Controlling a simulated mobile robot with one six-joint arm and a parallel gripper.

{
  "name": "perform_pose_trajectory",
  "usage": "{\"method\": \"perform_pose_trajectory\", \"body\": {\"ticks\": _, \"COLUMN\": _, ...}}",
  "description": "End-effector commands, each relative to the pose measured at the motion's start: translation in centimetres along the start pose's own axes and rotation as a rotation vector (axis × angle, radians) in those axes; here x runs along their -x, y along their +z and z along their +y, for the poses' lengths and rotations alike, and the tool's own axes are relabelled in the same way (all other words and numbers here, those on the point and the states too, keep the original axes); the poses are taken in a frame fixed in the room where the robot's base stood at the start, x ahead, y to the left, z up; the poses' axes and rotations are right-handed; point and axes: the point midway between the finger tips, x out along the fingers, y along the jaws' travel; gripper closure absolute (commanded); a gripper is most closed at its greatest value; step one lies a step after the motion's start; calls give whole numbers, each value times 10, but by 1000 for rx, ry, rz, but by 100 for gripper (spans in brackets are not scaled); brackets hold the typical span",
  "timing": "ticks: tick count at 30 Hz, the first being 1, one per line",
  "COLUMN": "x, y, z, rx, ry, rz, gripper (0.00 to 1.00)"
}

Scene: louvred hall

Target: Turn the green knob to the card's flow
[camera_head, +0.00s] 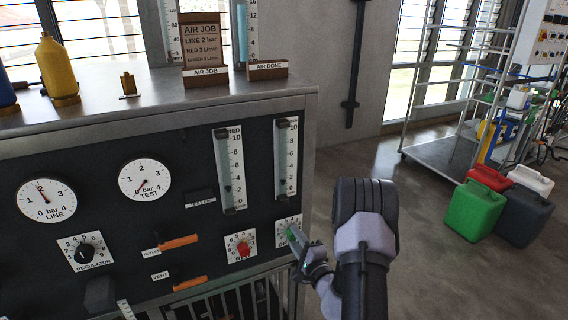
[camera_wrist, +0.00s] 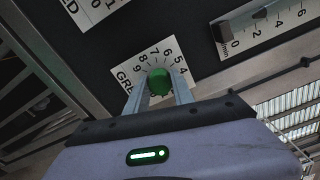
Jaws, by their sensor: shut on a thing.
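The green knob (camera_wrist: 159,82) is on its white dial plate (camera_wrist: 185,68), low on the dark panel. In the wrist view my gripper (camera_wrist: 158,88) has one finger on each side of the knob and is shut on it.
The red knob (camera_head: 243,249) and red flow tube (camera_head: 222,165) are close on the left. Two orange levers (camera_head: 180,242) (camera_head: 190,283), the regulator knob (camera_head: 86,252) and two gauges (camera_head: 46,200) (camera_head: 145,179) are further left. Jerrycans (camera_head: 474,212) stand on the floor at right.

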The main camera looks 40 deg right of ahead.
Motion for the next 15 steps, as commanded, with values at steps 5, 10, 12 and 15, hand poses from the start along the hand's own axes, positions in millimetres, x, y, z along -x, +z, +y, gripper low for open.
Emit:
{"method": "perform_pose_trajectory", "body": {"ticks": 5, "x": 0, "y": 0, "z": 0, "rx": 0, "ry": 0, "rz": 0, "gripper": 100}}
{"method": "perform_pose_trajectory", "body": {"ticks": 10, "x": 0, "y": 0, "z": 0, "rx": 0, "ry": 0, "rz": 0, "gripper": 100}}
{"method": "perform_pose_trajectory", "body": {"ticks": 12, "x": 0, "y": 0, "z": 0, "rx": 0, "ry": 0, "rz": 0, "gripper": 100}}
{"method": "perform_pose_trajectory", "body": {"ticks": 15, "x": 2, "y": 0, "z": 0, "rx": -49, "ry": 1, "rz": 1, "gripper": 52}}
